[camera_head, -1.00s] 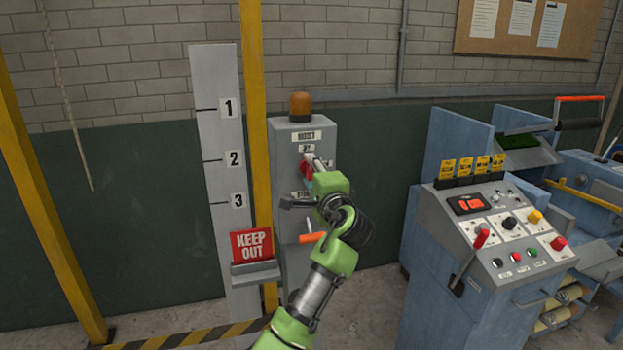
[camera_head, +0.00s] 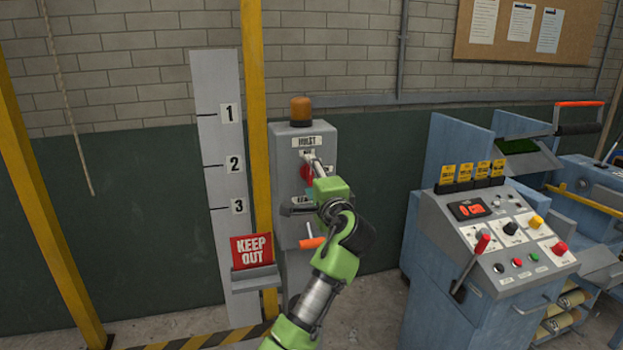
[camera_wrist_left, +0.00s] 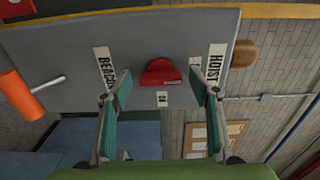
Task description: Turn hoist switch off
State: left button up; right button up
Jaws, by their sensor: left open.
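The hoist switch is a red knob (camera_head: 305,173) on the front of a grey control box (camera_head: 285,232) below a HOIST label (camera_head: 312,141). In the left wrist view the red knob (camera_wrist_left: 162,72) sits between the BEACON and HOIST labels, with a small white label beside it. My left gripper (camera_head: 311,164) is open in front of the box and partly hides the knob. In the wrist view its two fingers (camera_wrist_left: 160,80) stand on either side of the knob, with gaps to it. I cannot tell the knob's set position. My right gripper is not in view.
An amber beacon (camera_head: 301,109) tops the box. A lever with an orange grip (camera_head: 312,243) is below the switch, close to my arm. A yellow post (camera_head: 258,130) and a KEEP OUT sign (camera_head: 251,249) stand left. A control console (camera_head: 495,235) stands right.

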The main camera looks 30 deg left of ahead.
pick_arm(q)
jog(key=v, duration=1.2)
